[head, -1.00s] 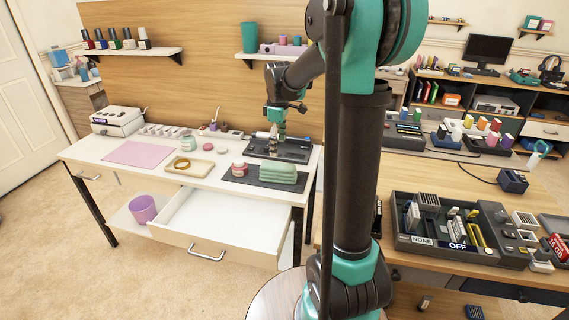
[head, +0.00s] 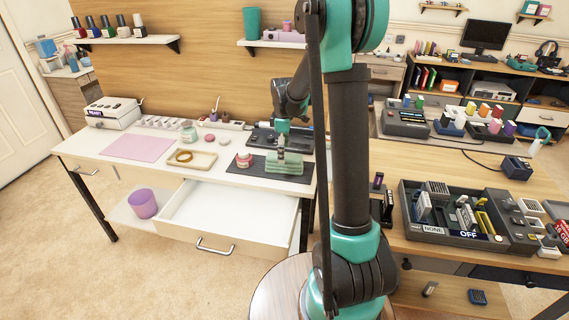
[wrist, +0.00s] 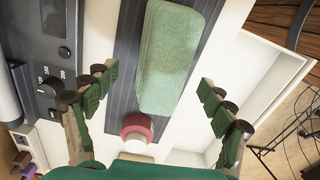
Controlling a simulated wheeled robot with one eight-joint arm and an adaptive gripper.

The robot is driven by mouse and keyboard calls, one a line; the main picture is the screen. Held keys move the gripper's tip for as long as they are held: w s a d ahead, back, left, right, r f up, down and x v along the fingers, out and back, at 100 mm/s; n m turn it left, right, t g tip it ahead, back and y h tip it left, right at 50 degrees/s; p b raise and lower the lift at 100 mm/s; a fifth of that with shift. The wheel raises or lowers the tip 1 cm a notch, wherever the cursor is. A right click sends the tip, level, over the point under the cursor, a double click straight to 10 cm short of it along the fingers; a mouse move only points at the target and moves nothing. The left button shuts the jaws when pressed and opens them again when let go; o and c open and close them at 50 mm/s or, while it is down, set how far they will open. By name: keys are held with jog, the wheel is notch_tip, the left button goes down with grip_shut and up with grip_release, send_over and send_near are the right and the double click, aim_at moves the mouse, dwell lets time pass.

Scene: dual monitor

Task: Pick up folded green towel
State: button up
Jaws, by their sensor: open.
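The folded green towel (head: 285,166) lies on a dark ribbed mat (head: 240,170) at the right end of the white desk. In the wrist view the towel (wrist: 175,55) lies lengthwise ahead of my gripper (wrist: 155,105), between the lines of its two spread fingers. My gripper is open and empty. In the head view my gripper (head: 281,154) points down over the towel; whether it touches cannot be told. A jar with a red lid (head: 244,160) stands on the mat beside the towel and also shows in the wrist view (wrist: 137,130).
A dark device with knobs (wrist: 50,70) lies beside the mat. An open white drawer (head: 230,212) juts out below the desk's front. A tray with a ring (head: 192,160) and a pink mat (head: 138,147) lie farther left. A shelf (head: 272,44) hangs above.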

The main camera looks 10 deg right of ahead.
jog(key=shift+s+d+f, duration=0.1)
jog(key=shift+f, duration=1.4)
jog(key=shift+d+f, duration=0.1)
jog(key=shift+f, duration=1.35)
jog(key=c, duration=1.3)
jog(key=shift+r, duration=0.1)
jog(key=shift+c, duration=0.2)
